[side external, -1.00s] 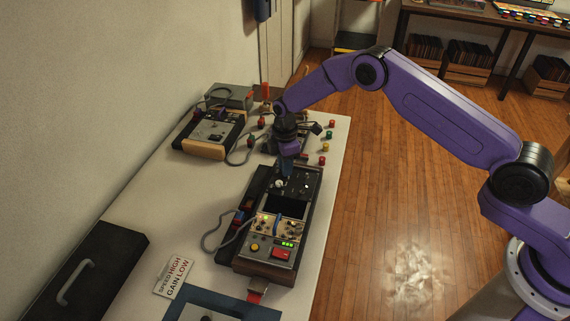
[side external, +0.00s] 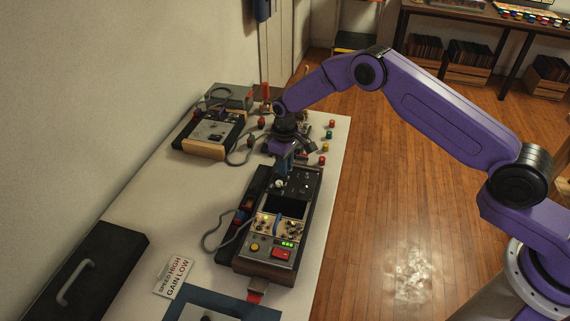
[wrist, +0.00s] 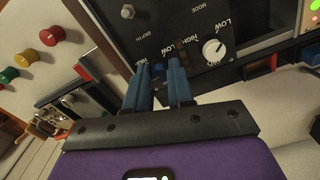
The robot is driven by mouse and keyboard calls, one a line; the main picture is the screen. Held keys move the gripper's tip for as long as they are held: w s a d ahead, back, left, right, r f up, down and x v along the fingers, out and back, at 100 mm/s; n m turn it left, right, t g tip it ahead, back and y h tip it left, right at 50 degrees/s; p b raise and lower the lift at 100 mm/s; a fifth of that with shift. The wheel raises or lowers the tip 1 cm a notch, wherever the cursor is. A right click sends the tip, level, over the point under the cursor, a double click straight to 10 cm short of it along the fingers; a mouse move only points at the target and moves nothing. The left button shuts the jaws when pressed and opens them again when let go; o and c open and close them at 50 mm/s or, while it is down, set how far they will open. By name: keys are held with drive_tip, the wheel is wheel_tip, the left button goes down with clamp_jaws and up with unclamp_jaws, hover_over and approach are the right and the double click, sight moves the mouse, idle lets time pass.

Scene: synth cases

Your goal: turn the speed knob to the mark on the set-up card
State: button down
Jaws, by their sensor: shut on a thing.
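The set-up card (side external: 173,276) lies on the table at the lower left in the side view and reads SPEED HIGH, GAIN LOW. The dark console (side external: 311,192) stands on the table to its right. My gripper (side external: 283,173) points down at the console's far part. In the wrist view my gripper (wrist: 159,69) has its blue fingers close together at the panel, shut on what seems a small knob, mostly hidden. A white dial knob (wrist: 214,50) between LOW and HIGH labels sits right of the fingers, apart from them. The word SPEED on the panel is not readable.
A second device (side external: 212,133) with cables stands at the far left. Several coloured knobs (side external: 323,160) lie along the table's right edge. A black case (side external: 85,270) with a handle is at the near left. Bare table (side external: 190,205) lies left of the console.

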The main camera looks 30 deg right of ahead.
drive_tip(key=m, duration=0.5)
drive_tip(key=shift+m, duration=2.6)
drive_tip(key=c, duration=1)
unclamp_jaws()
drive_tip(key=shift+r, duration=0.1)
wheel_tip(320, 180, up, 17)
drive_tip(key=shift+r, duration=0.15)
